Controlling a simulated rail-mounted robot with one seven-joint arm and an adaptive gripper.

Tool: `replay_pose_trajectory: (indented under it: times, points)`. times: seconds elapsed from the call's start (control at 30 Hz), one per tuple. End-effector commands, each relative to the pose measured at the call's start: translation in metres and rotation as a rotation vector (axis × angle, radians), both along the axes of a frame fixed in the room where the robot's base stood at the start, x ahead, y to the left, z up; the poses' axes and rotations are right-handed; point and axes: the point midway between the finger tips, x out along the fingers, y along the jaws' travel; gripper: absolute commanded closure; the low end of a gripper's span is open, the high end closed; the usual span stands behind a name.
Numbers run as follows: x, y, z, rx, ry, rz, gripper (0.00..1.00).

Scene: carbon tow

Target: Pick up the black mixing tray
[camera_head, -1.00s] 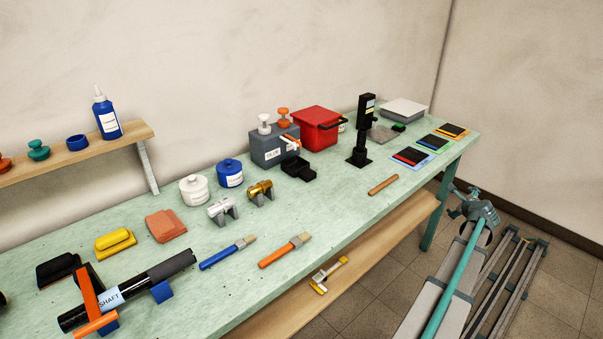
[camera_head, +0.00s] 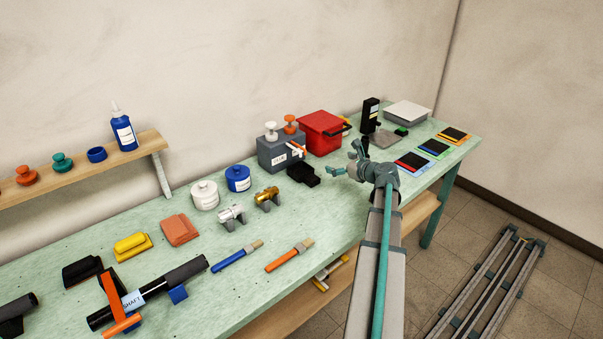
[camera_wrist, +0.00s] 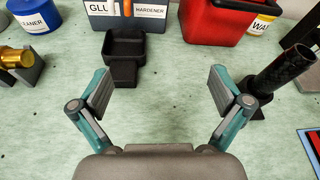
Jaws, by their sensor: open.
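The black mixing tray (camera_head: 300,173) lies on the green table in front of the grey dispenser box. In the wrist view the tray (camera_wrist: 125,48) is a shallow open dish with a short tab toward me, up and left of centre. My gripper (camera_head: 345,162) is open and empty over the table, to the right of the tray. In the wrist view its fingers (camera_wrist: 160,92) are spread wide with bare table between them. The tray's tab end is close to the left finger, with a visible gap in the picture.
The grey dispenser box (camera_head: 280,152) and red bin (camera_head: 320,132) stand behind the tray. A black upright stand (camera_head: 370,115) is right of my gripper. The gold fitting (camera_head: 267,196) and blue jar (camera_head: 238,178) are to the left. Colored pads (camera_head: 434,147) lie far right.

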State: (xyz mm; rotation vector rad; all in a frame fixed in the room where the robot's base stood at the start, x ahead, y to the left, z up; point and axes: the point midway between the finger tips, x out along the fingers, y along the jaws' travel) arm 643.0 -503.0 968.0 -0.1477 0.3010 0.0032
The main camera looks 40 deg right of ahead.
Motion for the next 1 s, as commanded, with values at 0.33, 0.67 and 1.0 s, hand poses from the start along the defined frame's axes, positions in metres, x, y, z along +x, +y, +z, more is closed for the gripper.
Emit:
replay_pose_trajectory:
  times: [0.33, 0.67, 1.0]
  points:
    - [0.034, 0.051, -0.055, 0.146, 0.097, 0.024, 0.00]
    - [0.074, 0.051, -0.071, 0.143, 0.096, 0.024, 0.00]
    - [0.099, 0.050, -0.079, 0.142, 0.096, 0.023, 0.00]
